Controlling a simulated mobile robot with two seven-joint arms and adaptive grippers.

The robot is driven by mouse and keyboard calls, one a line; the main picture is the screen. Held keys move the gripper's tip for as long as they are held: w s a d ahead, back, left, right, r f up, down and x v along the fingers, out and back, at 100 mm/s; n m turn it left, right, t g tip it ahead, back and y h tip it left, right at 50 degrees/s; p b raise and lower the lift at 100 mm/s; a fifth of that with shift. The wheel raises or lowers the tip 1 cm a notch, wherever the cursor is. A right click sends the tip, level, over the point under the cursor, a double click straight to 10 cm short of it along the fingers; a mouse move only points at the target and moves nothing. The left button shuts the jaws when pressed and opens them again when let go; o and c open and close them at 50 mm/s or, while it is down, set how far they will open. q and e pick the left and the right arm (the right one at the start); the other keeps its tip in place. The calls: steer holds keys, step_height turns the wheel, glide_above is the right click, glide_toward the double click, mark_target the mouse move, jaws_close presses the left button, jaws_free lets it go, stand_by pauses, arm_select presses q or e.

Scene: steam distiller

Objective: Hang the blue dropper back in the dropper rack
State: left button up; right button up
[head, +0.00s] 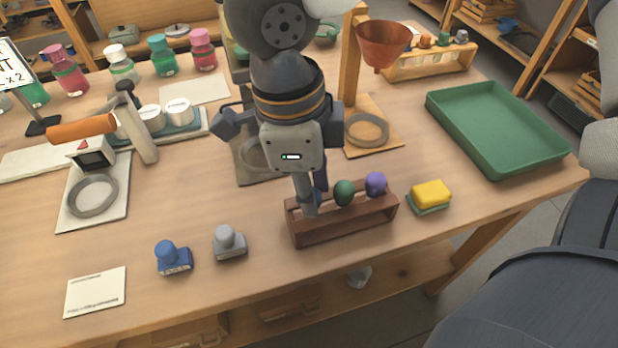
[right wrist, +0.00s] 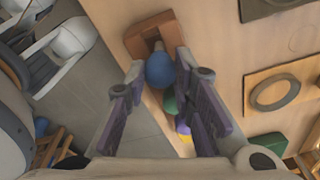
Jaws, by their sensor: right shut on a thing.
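The dropper rack (head: 345,228) is a dark reddish-brown wooden stand near the table's front edge. A green dropper (head: 344,192) and a purple dropper (head: 375,184) hang in its middle and right places. My right gripper (head: 312,204) points down over the rack's left end and hides most of that place. In the right wrist view, the blue dropper's round bulb (right wrist: 160,71) sits between the fingers of my right gripper (right wrist: 160,64), which is shut on it. Its lower end is at the rack's slotted end (right wrist: 135,45); I cannot tell whether it is seated. My left gripper is not in view.
A yellow sponge (head: 431,194) lies right of the rack. A grey stamp (head: 229,242) and a blue stamp (head: 173,258) stand to its left. A green tray (head: 495,128) is at the right. Wooden stands and a copper funnel (head: 383,45) are behind.

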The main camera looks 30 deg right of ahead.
steer(key=o, duration=0.8)
steer(key=shift+r, duration=3.5)
